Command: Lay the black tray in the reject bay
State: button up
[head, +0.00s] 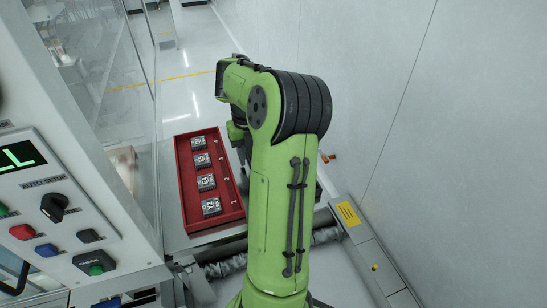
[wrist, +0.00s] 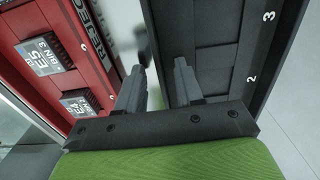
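The black tray (wrist: 213,45) fills the upper right of the wrist view, with white numbers 3 and 2 on its right rim. The part in view looks empty. In the head view my green arm hides most of that area. My gripper (wrist: 160,68) has its two grey fingers apart at the tray's left wall, one on each side; a gap shows between them. A red tray-like holder (wrist: 30,82) lies left of it, with partly legible lettering that seems to read REJECT. The red holder (head: 235,202) also shows in the head view; whether it is the reject bay itself is unclear.
Several chips (head: 207,182) lie in a row in the red holder. A control panel (head: 60,215) with buttons stands at the left. A glass panel (head: 135,70) rises behind it. A pale wall (head: 400,90) closes the right side. A corrugated hose (head: 228,265) runs low in front.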

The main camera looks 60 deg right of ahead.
jog(key=shift+f, duration=0.1)
jog(key=shift+c, duration=0.3)
grip_shut()
jog(key=shift+r+p, duration=0.45)
jog(key=shift+p, duration=0.1)
notch_tip(320, 180, up, 18)
jog(key=p, duration=0.5)
jog(key=shift+f, duration=0.15)
